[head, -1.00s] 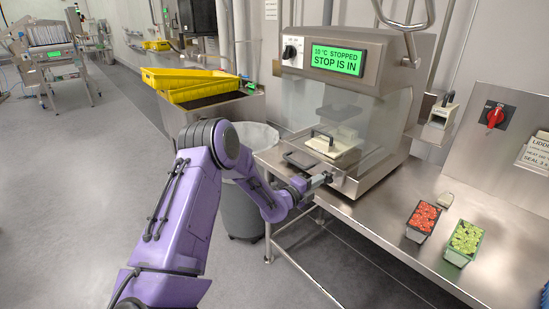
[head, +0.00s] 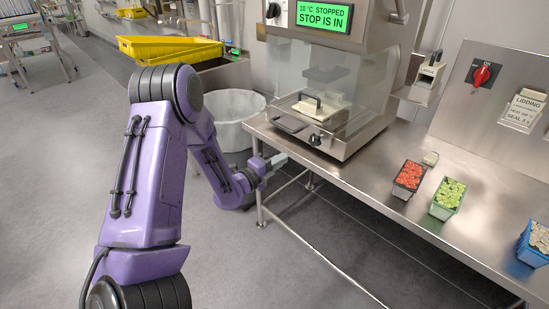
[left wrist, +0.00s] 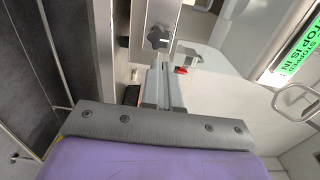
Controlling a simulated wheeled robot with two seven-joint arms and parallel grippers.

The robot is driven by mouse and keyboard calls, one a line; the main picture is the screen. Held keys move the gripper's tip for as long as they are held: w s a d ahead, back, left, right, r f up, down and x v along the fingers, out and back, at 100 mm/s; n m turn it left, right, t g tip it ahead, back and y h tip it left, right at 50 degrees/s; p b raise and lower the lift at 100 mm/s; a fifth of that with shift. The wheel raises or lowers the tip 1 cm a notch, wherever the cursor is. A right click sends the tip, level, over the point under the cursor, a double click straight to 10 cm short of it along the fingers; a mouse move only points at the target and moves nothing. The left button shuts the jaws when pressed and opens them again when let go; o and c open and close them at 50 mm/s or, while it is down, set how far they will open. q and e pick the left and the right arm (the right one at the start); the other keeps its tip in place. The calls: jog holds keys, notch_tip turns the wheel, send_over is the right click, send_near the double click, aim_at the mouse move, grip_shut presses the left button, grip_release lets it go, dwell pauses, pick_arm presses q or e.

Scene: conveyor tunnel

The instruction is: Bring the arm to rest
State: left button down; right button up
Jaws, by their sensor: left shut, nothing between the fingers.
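My left arm is purple and comes in from the left in the head view. Its left gripper (head: 277,161) is near the left front corner of the steel bench (head: 375,182), apart from the machine. In the left wrist view the gripper's two grey fingers (left wrist: 164,86) lie together with nothing between them. A dark knob (left wrist: 158,38) and a small red part (left wrist: 181,70) show beyond them. My right gripper is not in view.
A clear-sided machine (head: 345,85) stands on the bench, its green display (head: 324,15) reading stopped. Tubs of red (head: 409,176), green (head: 448,196) and pale food (head: 537,238) stand to the right. A lined bin (head: 232,106) and yellow crates (head: 170,48) are behind the arm.

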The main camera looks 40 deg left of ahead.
pick_arm(q)
jog(key=s+d+f+n+g+y, duration=0.25)
jog(key=s+f+n+g, duration=0.2)
jog(key=f+n, duration=0.55)
jog(key=s+d+f+n+g+y, duration=0.25)
jog(key=s+f+n, duration=0.3)
jog(key=n, duration=0.75)
jog(key=s+d+f+n+g, duration=0.1)
jog(key=s+d+f+g, duration=0.3)
jog(key=s, duration=0.7)
jog(key=s+d+f+n+g+h, duration=0.1)
jog(key=s+d+f+g, duration=0.2)
jog(key=s+d+f, duration=0.3)
jog(key=s+f, duration=0.2)
jog(key=s, duration=0.3)
jog(key=shift+g, duration=0.4)
jog(key=shift+w, duration=0.1)
